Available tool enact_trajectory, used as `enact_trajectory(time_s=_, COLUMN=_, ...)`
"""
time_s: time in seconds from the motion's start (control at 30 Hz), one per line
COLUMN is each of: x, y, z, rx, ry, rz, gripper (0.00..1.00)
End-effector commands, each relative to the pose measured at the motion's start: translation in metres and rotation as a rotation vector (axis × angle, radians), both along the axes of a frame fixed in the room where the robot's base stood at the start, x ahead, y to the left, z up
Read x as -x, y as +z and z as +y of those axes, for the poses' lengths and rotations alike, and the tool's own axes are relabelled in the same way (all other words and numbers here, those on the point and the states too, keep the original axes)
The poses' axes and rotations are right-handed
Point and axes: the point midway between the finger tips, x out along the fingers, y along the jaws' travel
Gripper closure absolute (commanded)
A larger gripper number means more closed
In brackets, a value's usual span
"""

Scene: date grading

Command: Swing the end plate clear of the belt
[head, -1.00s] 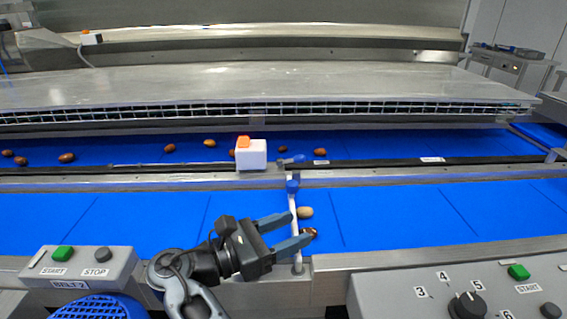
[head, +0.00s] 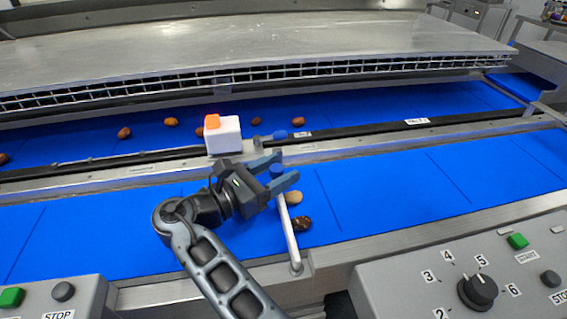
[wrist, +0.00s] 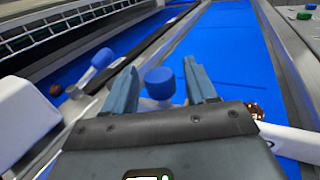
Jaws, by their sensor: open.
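The end plate (head: 288,229) is a narrow pale bar lying across the near blue belt, with a blue knob (head: 277,171) at its far end. A pale date (head: 293,198) and a dark date (head: 303,223) lie on the belt just right of the plate. My gripper (head: 287,166) is open at the knob, with one finger on each side of it. In the wrist view the knob (wrist: 159,82) shows between the two spread fingers; whether they touch it I cannot tell. Part of the plate (wrist: 290,142) shows at the right there, partly hidden by my gripper.
A white box with an orange top (head: 223,137) stands left of my gripper on the divider. A second blue knob (head: 280,135) is close behind. Several dates lie on the far belt (head: 75,148). Control panels (head: 470,285) flank the front edge. The near belt is clear farther right.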

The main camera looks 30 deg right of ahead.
Motion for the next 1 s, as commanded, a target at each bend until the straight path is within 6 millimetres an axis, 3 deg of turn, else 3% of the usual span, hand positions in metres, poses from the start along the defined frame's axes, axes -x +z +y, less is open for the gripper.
enact_trajectory(time_s=0.2, x=-0.002, y=0.000, z=-0.017, rx=0.001, ry=0.000, rz=0.001, gripper=0.43)
enact_trajectory(time_s=0.47, x=-0.003, y=0.000, z=-0.019, rx=0.001, ry=0.001, rz=0.000, gripper=0.43)
enact_trajectory(time_s=1.0, x=-0.003, y=0.000, z=-0.018, rx=0.001, ry=0.001, rz=0.000, gripper=0.93)
